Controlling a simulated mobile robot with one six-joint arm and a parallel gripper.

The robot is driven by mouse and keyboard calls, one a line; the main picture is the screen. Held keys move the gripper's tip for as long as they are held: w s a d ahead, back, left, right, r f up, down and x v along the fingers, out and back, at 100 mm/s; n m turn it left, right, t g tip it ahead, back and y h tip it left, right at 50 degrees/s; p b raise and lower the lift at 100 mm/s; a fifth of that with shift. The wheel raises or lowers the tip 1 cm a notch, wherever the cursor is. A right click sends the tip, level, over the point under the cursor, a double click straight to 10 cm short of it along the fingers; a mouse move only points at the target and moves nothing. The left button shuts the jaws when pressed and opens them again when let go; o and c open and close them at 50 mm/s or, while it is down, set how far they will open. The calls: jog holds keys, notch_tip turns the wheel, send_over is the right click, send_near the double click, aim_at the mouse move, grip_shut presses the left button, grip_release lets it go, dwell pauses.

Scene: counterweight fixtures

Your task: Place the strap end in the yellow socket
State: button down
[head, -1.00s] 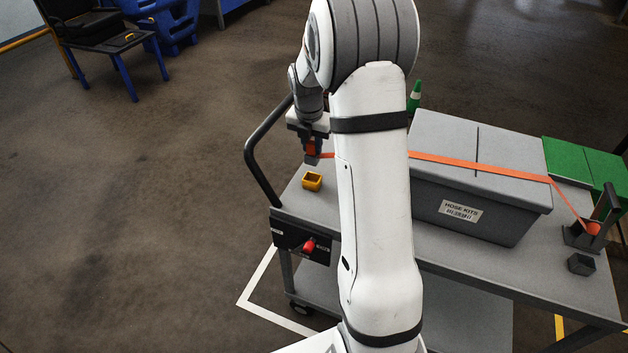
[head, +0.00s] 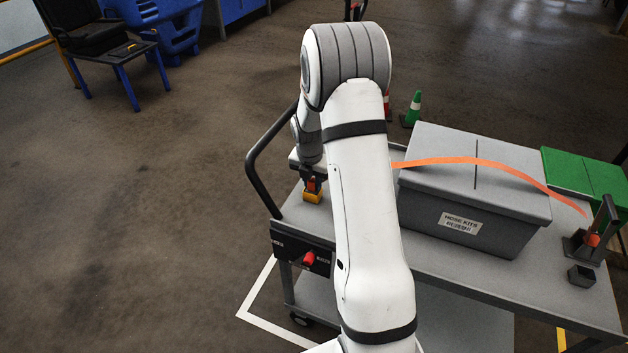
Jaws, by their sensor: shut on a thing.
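The orange strap (head: 470,161) runs over the lid of the grey box, arched up a little, toward the black lever fixture (head: 590,238) at the cart's right end. My gripper (head: 312,185) is shut on the strap end (head: 311,186), just at the top of the yellow socket (head: 313,197) on the cart's left part. I cannot tell how far the end sits inside the socket. My arm hides the stretch of strap between the gripper and the box.
The grey lidded box (head: 470,220) fills the middle of the grey cart (head: 445,275). A small dark socket (head: 581,276) is at the cart's right front. Green boxes (head: 585,175) stand behind right. A black handle (head: 262,160) rises at the cart's left end.

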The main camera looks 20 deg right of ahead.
aim_at(311, 192)
jog(key=c, duration=1.2)
grip_release()
notch_tip(311, 192, up, 11)
jog(key=a, duration=0.1)
jog(key=s+a+r+m, duration=0.4)
jog(key=s+r+m, duration=0.3)
jog(key=s+m, duration=0.1)
jog(key=s+a+r+m+t, duration=0.1)
jog(key=s+a+m, duration=0.2)
jog(key=s+m, duration=0.6)
jog(key=s+a+r+m+t+y, duration=0.1)
jog(key=s+a+r+m, duration=0.1)
jog(key=s+m, duration=0.8)
jog(key=shift+s+a, duration=0.7)
jog(key=shift+s, duration=0.15)
